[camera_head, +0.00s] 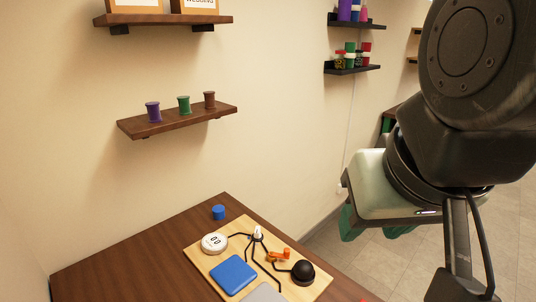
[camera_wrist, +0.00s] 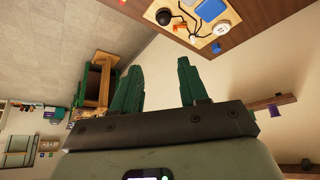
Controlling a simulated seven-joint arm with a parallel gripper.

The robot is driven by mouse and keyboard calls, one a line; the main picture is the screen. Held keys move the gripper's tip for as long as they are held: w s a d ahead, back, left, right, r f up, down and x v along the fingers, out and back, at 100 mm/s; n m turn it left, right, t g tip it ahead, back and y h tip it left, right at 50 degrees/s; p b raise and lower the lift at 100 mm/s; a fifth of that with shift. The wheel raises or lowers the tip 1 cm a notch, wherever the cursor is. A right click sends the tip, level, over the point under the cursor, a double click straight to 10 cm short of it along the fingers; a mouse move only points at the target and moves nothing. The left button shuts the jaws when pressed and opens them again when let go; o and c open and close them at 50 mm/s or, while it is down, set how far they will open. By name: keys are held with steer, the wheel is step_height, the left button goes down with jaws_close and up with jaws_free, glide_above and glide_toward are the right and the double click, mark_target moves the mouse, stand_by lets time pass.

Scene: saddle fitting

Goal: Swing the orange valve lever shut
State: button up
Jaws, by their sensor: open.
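The orange valve lever (camera_head: 279,255) is small and sits on a light wooden board (camera_head: 208,263) on the brown table, left of a black dome. It also shows as a tiny orange spot in the wrist view (camera_wrist: 181,28). My gripper (camera_head: 370,226) hangs in the air to the right of the table, above and apart from the board. In the wrist view its two green fingers (camera_wrist: 160,75) are spread apart with nothing between them. The lever's exact angle is too small to tell.
The board also carries a blue square pad (camera_head: 233,274), a round white dial (camera_head: 214,243), a black dome (camera_head: 302,271) and dark cables. A blue cylinder (camera_head: 218,212) stands on the table behind it. A wall shelf (camera_head: 180,122) holds spools. The table's left part is clear.

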steer(key=w+r+m+g, duration=0.1)
steer(key=w+m, duration=0.1)
steer(key=w, duration=0.4)
steer(key=m+g+y, duration=0.4)
steer(key=m+g, duration=0.3)
steer(key=m, duration=0.3)
glide_above(287, 249)
steer(key=w+d, duration=0.3)
steer(key=d, duration=0.1)
step_height(287, 249, down, 30)
steer(key=x, duration=1.1)
steer(key=shift+s+d, duration=0.15)
steer(key=shift+s, duration=0.05)
steer(key=shift+c, duration=0.4)
jaws_close()
